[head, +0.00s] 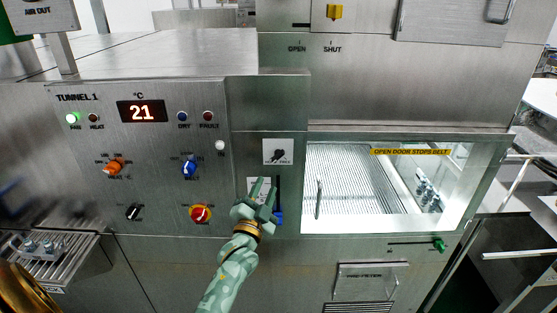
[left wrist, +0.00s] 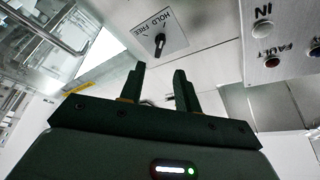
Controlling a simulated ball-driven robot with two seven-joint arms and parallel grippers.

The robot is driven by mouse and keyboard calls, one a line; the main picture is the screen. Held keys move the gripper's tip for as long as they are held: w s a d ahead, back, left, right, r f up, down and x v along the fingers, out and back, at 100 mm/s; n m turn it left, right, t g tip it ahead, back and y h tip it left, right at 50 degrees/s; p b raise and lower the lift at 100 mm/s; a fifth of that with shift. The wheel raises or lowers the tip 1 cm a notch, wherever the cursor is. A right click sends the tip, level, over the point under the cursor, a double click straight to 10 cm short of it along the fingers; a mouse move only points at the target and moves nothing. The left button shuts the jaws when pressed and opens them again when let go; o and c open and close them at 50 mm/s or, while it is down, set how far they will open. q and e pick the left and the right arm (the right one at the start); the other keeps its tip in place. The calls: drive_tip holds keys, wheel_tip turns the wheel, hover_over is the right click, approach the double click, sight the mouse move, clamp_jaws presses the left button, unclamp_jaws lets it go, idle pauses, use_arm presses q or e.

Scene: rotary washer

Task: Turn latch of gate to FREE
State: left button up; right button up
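The latch is a small black knob (left wrist: 160,42) on a white plate marked HOLD and FREE in the left wrist view. In the head view a small black knob (head: 279,154) shows on a white plate just right of the IN button; which mark it points to is too small to tell. My right gripper is not in view.
A blue handle (head: 278,217) is close to the gripper's right. A glass door (head: 350,185) is farther right.

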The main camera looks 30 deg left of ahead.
sight(277, 160)
use_arm(q)
drive_tip(key=x, duration=1.1)
clamp_jaws()
